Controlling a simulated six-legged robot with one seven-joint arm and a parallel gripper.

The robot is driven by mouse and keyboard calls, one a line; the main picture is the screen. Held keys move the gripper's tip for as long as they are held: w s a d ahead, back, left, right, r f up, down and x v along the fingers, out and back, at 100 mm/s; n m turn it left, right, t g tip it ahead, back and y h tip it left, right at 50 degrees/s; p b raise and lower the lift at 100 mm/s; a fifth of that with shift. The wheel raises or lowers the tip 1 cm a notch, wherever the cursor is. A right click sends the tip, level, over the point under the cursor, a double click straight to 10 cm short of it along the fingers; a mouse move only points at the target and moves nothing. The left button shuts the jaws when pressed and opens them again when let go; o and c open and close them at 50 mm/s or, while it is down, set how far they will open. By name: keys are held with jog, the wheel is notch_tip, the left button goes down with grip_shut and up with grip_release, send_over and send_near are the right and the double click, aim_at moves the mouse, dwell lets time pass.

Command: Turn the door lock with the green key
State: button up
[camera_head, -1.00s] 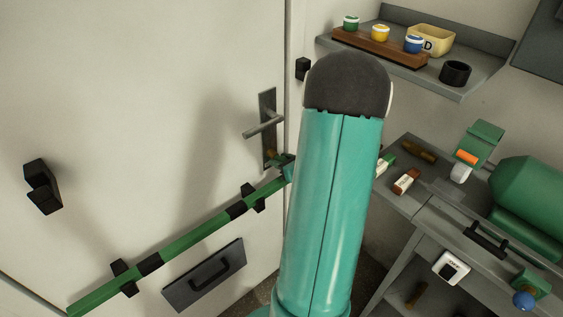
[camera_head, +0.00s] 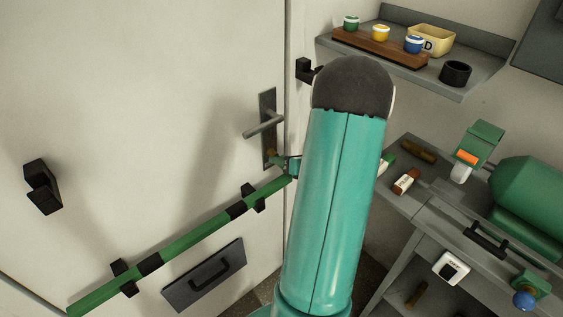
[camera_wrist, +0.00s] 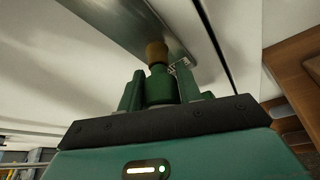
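The grey door (camera_head: 130,90) has a metal handle plate (camera_head: 268,105) with a lever (camera_head: 263,126). The brown lock cylinder (camera_head: 272,156) sits low on that plate. It also shows in the wrist view (camera_wrist: 156,50). My gripper (camera_wrist: 160,92) is just in front of it, with its green fingers on either side of the green key (camera_wrist: 160,84). The key's head points at the lock cylinder and seems to meet it; how far it is in cannot be seen. A small pale jagged piece (camera_wrist: 179,66) shows beside the key. In the head view my arm hides most of my gripper (camera_head: 292,167).
A green bar (camera_head: 200,236) crosses the door below the handle. A dark panel with a grip (camera_head: 204,274) is under it. At right, a shelf (camera_head: 490,55) holds coloured jars (camera_head: 380,33), above a grey bench (camera_head: 400,200) with green machinery (camera_head: 530,200).

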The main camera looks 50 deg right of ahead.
jog(key=o, duration=0.3)
jog(key=shift+w, duration=0.25)
jog(key=shift+o, duration=0.6)
jog(key=shift+s, duration=0.2)
jog(key=v, duration=1.3)
jog(key=shift+s, duration=0.35)
jog(key=shift+r, duration=0.15)
jog(key=w+a+r+n+g+y, duration=0.2)
jog(key=w+a+n, duration=0.2)
jog(key=a+n, duration=0.3)
jog(key=w+a+r+n+g+y, duration=0.3)
jog(key=a+n, duration=0.3)
jog(key=a, duration=0.3)
jog(key=w+a+r+n+g+y, duration=0.2)
jog(key=w+a+n, duration=0.2)
jog(key=a+n, duration=0.3)
jog(key=s+a+r+n+h, duration=0.2)
jog(key=a+r+n+h, duration=0.1)
jog(key=a+n, duration=0.6)
jog(key=s+a+r+n+g+h, duration=0.1)
jog(key=s+a+r+n+h, duration=0.2)
jog(key=a+n, duration=0.6)
notch_tip(320, 180, up, 2)
jog(key=n, duration=0.4)
jog(key=shift+s, duration=0.35)
